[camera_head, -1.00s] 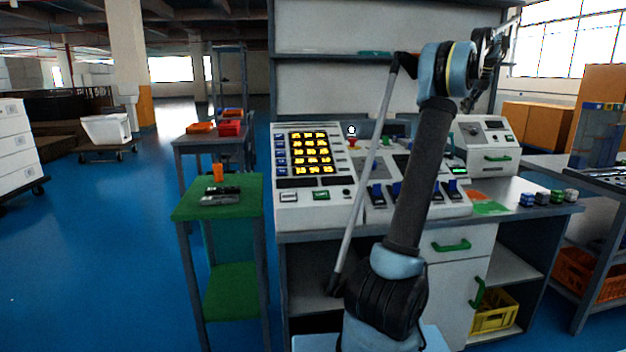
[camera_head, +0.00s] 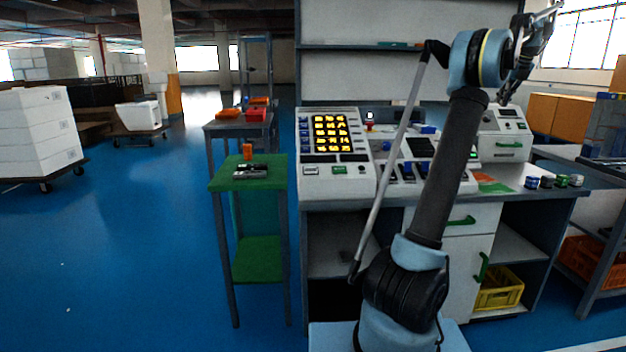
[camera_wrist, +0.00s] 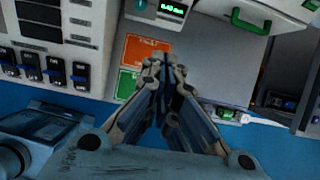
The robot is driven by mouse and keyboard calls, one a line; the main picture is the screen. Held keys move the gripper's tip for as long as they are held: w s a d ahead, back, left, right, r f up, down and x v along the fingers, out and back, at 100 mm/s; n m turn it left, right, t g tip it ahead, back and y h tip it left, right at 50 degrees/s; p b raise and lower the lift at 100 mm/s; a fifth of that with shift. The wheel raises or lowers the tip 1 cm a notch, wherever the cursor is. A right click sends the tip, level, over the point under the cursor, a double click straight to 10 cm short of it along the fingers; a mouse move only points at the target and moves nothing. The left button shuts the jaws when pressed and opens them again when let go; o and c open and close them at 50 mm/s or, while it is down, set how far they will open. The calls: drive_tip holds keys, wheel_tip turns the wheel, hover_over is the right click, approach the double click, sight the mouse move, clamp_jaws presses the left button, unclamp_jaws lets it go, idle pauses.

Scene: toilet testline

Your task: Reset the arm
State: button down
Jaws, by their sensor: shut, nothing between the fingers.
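My arm (camera_head: 455,165) rises from the lower middle of the head view and bends at an elbow near the top. My gripper (camera_head: 520,75) hangs at the upper right, raised in front of the window and shelf area. In the wrist view my gripper (camera_wrist: 165,68) has its fingertips together, with nothing between them. It hangs above the desk and blue floor, near orange and green cards (camera_wrist: 143,50). I cannot tell from the frames whether it touches anything.
A control desk with a lit yellow keypad (camera_head: 330,133) stands behind my arm. A green side table (camera_head: 225,185) with small objects stands left of it. Small cubes (camera_head: 548,182) sit at the desk's right end. Blue floor (camera_head: 120,260) at left is open.

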drive_tip(key=w+a+n, duration=0.1)
drive_tip(key=a+n, duration=0.2)
drive_tip(key=a, duration=0.6)
drive_tip(key=s+a+f+n, duration=0.3)
drive_tip(key=s+a+n, duration=0.2)
drive_tip(key=a, duration=0.5)
drive_tip(key=s+a+f+n+g, duration=0.1)
drive_tip(key=s+a+f+n, duration=0.3)
drive_tip(key=a, duration=0.5)
drive_tip(key=s+a+f+n, duration=0.1)
drive_tip(key=s+a+n, duration=0.45)
drive_tip(key=a, duration=0.45)
drive_tip(key=s+a+f+n, duration=0.5)
drive_tip(key=s+f+n, duration=0.1)
drive_tip(key=s+f, duration=0.4)
drive_tip(key=s+a+f+n+g, duration=0.1)
drive_tip(key=s+a+f+n, duration=0.4)
drive_tip(key=s+f, duration=0.5)
drive_tip(key=s+a+f+n, duration=0.6)
drive_tip(key=s+f, duration=0.4)
drive_tip(key=s, duration=0.1)
drive_tip(key=shift+f+n+g, duration=0.15)
drive_tip(key=shift+n+g, duration=0.15)
drive_tip(key=shift+n, duration=0.05)
drive_tip(key=shift+a, duration=0.15)
